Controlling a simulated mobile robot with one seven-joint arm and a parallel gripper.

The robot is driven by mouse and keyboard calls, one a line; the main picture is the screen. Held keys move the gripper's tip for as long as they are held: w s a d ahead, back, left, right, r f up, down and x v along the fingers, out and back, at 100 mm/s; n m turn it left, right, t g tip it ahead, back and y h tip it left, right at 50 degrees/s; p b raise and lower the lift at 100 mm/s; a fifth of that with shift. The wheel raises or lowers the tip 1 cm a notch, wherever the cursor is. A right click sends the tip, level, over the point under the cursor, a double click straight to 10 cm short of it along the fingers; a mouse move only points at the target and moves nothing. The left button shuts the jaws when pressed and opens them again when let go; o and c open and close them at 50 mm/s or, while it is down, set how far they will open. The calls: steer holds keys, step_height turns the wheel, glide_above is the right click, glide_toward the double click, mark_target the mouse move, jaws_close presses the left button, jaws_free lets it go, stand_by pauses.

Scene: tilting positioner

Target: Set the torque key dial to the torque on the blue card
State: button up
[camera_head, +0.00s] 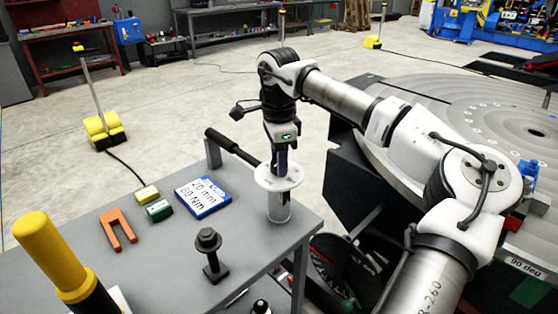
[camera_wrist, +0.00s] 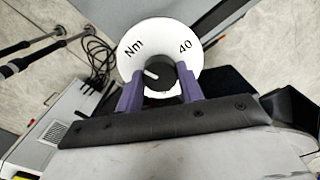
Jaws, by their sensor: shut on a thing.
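The blue card (camera_head: 203,196) lies on the grey table and reads "20 mm" and "80 Nm" on its white face. In the wrist view, the disc (camera_wrist: 133,45) shows "Nm" at upper left and "40" at upper right; other markings are hidden. A black knob (camera_wrist: 157,76) at its centre has a white mark pointing left and slightly up. My gripper (camera_wrist: 160,88) is shut on this knob, with one purple finger on each side. A black handle (camera_head: 232,146) extends left behind the dial.
A bolt (camera_head: 212,258), orange fork piece (camera_head: 118,230), green block (camera_head: 159,210), yellow block (camera_head: 147,194) and yellow-topped cylinder (camera_head: 50,255) stand or lie on the table. The large round positioner plate (camera_head: 480,105) is at right, behind my arm.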

steer(key=m, duration=0.4)
steer(key=shift+m+b, duration=0.3)
steer(key=shift+b, duration=0.1)
steer(key=m, duration=0.4)
steer(key=shift+b, duration=0.35)
steer(key=shift+m, duration=0.4)
steer(key=o, duration=1)
step_height(320, 180, up, 14)
steer(key=shift+b, duration=0.4)
steer(key=shift+f, duration=0.1)
